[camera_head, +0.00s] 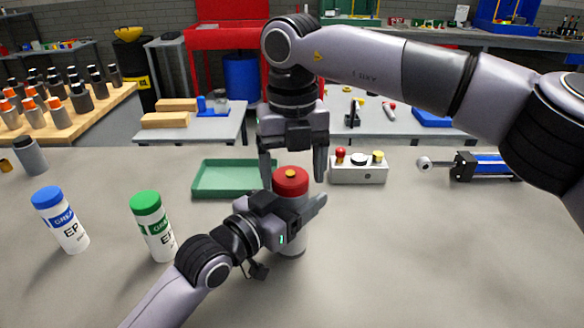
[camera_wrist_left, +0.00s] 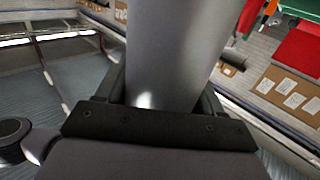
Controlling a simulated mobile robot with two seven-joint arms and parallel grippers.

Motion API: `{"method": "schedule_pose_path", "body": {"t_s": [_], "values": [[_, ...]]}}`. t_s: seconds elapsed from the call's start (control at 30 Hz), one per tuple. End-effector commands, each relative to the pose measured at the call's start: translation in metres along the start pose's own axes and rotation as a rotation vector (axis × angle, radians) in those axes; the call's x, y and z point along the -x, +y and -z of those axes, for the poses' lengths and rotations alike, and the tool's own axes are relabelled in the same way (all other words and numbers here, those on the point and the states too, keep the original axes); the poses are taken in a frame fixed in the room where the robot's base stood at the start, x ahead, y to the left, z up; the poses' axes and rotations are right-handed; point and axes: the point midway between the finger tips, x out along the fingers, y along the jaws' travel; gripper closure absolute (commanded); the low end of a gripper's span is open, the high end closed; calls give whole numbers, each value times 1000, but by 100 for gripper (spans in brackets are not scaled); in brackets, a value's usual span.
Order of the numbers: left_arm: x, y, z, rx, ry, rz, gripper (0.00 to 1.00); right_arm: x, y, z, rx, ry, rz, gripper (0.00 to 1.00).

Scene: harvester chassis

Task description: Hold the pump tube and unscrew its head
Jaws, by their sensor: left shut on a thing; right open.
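The pump tube (camera_head: 293,243) stands upright on the grey table, a grey cylinder with a red head (camera_head: 290,181) on top. My left gripper (camera_head: 302,208) is shut around the tube's body below the head. In the left wrist view the grey tube (camera_wrist_left: 170,60) fills the space between the fingers. My right gripper (camera_head: 293,170) points down from above, open, with one finger on each side of the red head. Whether its fingers touch the head cannot be told. The middle of the tube is hidden by the left gripper.
A green tray (camera_head: 225,192) lies behind the tube at left. A white button box (camera_head: 358,174) and a blue cylinder part (camera_head: 488,166) lie at right. A blue-capped bottle (camera_head: 62,222) and a green-capped bottle (camera_head: 152,228) stand at left. The front right table is clear.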

Motion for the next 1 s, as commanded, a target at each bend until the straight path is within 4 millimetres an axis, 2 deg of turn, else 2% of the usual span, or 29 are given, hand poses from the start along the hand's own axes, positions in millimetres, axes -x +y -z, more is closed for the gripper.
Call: {"method": "schedule_pose_path", "body": {"t_s": [0.03, 0.27, 0.6, 0.63, 0.73, 0.87, 1.0], "values": [[-1, 3, -1, -1, -2, -6, 100, 0, 6, 2, 11, 2, -11, 12], [-1, 4, -1, -1, -2, -8, 100, 2, 8, 3, 14, 3, -14, 12], [-1, 3, -2, 1, -6, -5, 100, 42, 6, 2, 11, -1, -11, 12], [-1, 3, -2, 1, -6, -5, 100, 44, 6, 2, 11, 0, -10, 17], [-1, 2, -2, 1, -5, -4, 100, 46, 5, 2, -3, 1, -9, 17], [0, 1, -2, 0, -5, -3, 100, 49, 4, 2, -85, 1, -7, 17], [0, 1, -2, -1, -4, -2, 100, 56, 3, 2, -272, 1, -6, 17]]}}
